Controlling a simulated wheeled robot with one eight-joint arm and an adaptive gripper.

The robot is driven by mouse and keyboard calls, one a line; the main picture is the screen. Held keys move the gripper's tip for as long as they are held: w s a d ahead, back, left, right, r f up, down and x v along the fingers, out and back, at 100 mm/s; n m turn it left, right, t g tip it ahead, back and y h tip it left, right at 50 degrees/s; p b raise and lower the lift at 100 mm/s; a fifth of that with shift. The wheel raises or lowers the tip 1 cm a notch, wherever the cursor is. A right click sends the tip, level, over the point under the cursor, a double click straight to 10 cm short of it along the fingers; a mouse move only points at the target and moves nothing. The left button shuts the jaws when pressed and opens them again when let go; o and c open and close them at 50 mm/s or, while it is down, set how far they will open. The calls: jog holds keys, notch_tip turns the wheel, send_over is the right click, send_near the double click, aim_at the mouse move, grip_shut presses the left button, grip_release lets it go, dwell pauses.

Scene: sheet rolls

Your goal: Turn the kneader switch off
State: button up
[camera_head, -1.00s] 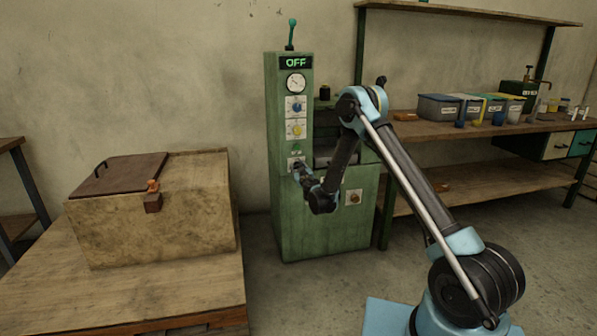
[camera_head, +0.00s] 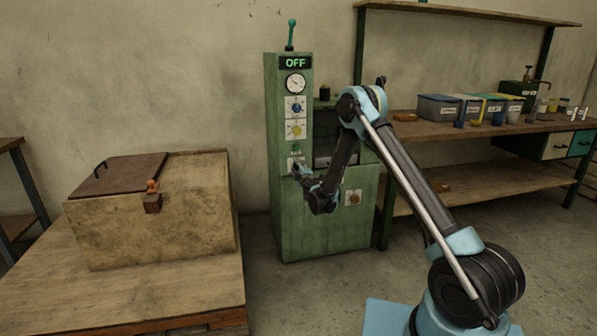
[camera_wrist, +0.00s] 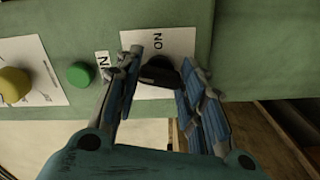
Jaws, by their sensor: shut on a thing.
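The green kneader cabinet (camera_head: 320,220) stands against the wall, and its display (camera_head: 295,62) reads OFF in green letters. My gripper (camera_head: 298,168) is at the lower white plate on the cabinet's front. In the wrist view the black switch knob (camera_wrist: 157,72) sits on a white plate (camera_wrist: 160,42) marked ON, between my two blue-padded fingers. My gripper (camera_wrist: 160,77) is shut on this knob. A green button (camera_wrist: 80,73) is beside the plate. In the head view my gripper hides most of the switch.
Above the switch are a yellow dial (camera_head: 296,130), a blue dial (camera_head: 296,107) and a gauge (camera_head: 295,83). A wooden chest (camera_head: 150,225) stands on a low table at left. A workbench (camera_head: 425,129) with several bins is at right.

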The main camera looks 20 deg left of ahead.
jog(key=shift+s+n, duration=0.1)
jog(key=shift+n, duration=1.3)
jog(key=o, duration=1)
jog(key=shift+f, duration=0.1)
jog(key=shift+o, duration=0.2)
jog(key=v, duration=0.7)
jog(key=shift+d, duration=0.15)
